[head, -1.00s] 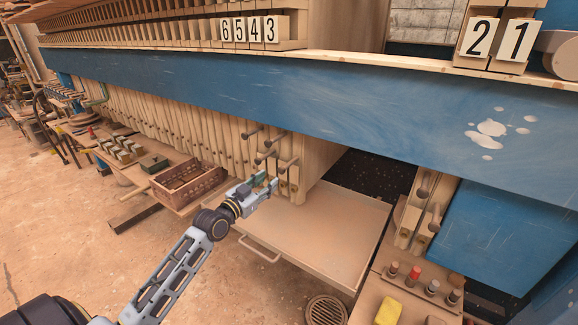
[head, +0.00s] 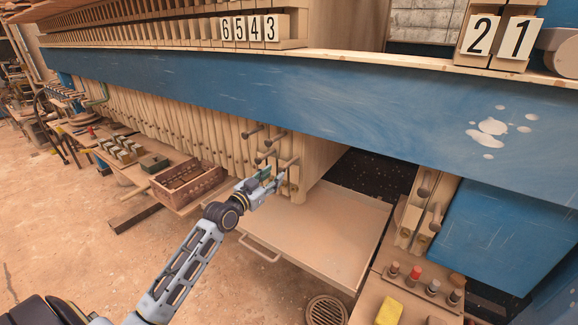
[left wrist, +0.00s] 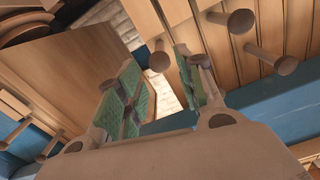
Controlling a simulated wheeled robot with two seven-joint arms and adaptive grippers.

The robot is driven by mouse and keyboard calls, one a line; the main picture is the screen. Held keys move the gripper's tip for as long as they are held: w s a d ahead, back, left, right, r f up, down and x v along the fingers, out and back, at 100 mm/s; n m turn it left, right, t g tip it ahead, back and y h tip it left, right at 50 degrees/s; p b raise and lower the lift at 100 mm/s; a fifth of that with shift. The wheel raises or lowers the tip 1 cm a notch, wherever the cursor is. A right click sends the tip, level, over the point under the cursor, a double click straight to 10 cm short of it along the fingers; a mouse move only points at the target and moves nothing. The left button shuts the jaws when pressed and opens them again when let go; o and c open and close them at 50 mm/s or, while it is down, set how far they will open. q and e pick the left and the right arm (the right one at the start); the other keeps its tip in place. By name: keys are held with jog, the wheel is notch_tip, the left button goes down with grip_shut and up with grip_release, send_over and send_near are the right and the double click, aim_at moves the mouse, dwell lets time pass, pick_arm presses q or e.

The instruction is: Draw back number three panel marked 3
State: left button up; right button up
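The plate marked 3 (head: 271,29) is the rightmost of the stack's row of number plates, after 6, 5 and 4. Below the blue beam, the end panel (head: 318,158) of this stack shows its broad wooden face beside a gap. Several round-ended wooden pegs (head: 250,131) stick out from the panel edges there. My left gripper (head: 274,178) is at the lower pegs near that end panel. In the left wrist view its green-padded fingers (left wrist: 158,78) are apart, with a peg's round end (left wrist: 160,61) showing between the tips. The fingers hold nothing visible. My right gripper is out of view.
A long blue beam (head: 300,95) runs above the pegs. A flat tray (head: 315,238) with a front handle lies below. Plates 2 (head: 480,36) and 1 (head: 520,39) stand across the gap at right. A crate (head: 187,181) stands at left.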

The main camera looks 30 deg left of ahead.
aim_at(280, 171)
pick_arm(q)
jog(key=shift+w+d+b, duration=0.2)
jog(key=shift+w+b, duration=0.05)
jog(key=shift+w, duration=1.05)
jog(key=shift+w+d+b, duration=0.2)
jog(key=shift+w+b, duration=0.05)
jog(key=shift+w, duration=1.05)
jog(key=shift+w+d+b, duration=0.15)
jog(key=shift+w+b, duration=0.2)
jog(key=shift+w, duration=1.05)
jog(key=shift+w+d, duration=0.15)
jog(key=shift+w, duration=0.65)
jog(key=shift+w+b, duration=0.3)
jog(key=shift+w, duration=0.1)
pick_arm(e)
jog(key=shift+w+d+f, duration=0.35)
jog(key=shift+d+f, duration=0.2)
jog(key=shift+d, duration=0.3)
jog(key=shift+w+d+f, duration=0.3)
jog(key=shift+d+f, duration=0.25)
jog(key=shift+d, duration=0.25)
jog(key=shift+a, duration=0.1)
pick_arm(q)
jog(key=shift+c, duration=0.2)
jog(key=c, duration=0.7)
grip_shut()
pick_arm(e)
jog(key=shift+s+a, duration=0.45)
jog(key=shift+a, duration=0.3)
